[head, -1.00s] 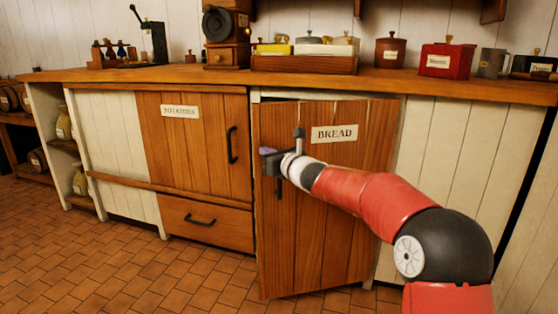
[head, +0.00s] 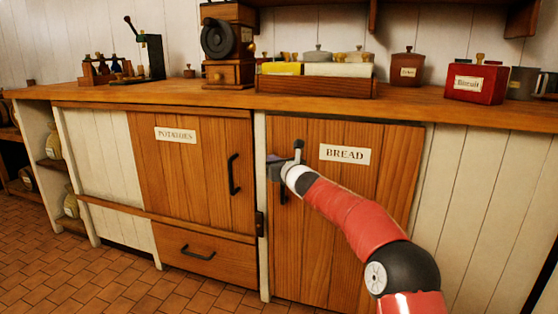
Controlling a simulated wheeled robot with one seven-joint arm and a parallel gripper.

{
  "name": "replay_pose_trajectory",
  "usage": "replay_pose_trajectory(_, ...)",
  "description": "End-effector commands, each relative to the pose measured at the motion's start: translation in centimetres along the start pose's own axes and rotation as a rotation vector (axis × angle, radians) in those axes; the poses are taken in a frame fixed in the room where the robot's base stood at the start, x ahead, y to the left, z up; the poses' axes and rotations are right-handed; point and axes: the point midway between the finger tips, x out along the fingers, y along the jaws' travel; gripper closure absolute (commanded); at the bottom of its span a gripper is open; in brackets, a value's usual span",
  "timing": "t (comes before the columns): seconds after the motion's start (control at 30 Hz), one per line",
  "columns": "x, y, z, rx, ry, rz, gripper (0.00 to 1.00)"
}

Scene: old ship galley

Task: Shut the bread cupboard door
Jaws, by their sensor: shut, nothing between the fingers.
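The bread cupboard door (head: 345,225) is brown wood with a white BREAD label (head: 345,153). It now sits nearly or fully flush in its white frame; a dark line shows along its top edge, and I cannot tell if a small gap is left. Its dark handle (head: 283,192) is near the left edge, partly hidden by my gripper. My gripper (head: 274,168) is shut and empty, at the door's upper left by the handle. Whether it touches the door is hard to tell. My red arm covers part of the door's lower right.
The potatoes cupboard (head: 194,170) is shut on the left, above a drawer (head: 206,252). The wooden counter (head: 180,95) above holds a coffee grinder (head: 229,45), a box of small containers (head: 316,85) and a red biscuit tin (head: 477,83). Tiled floor is open at lower left.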

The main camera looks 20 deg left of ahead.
Motion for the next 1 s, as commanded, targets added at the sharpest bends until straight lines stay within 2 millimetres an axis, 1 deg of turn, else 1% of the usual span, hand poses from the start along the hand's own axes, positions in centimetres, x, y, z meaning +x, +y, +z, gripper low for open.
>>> replay_pose_trajectory(0.1, 0.61, 0.13, 0.09, 0.001, -0.001, 0.007, 1.00)
replay_pose_trajectory(0.3, 0.99, 0.11, 0.23, 0.000, -0.004, 0.010, 1.00)
replay_pose_trajectory(0.77, 0.97, -0.07, 0.28, 0.001, -0.004, 0.007, 1.00)
replay_pose_trajectory(1.0, 0.51, -0.14, 0.15, 0.001, -0.003, 0.010, 1.00)
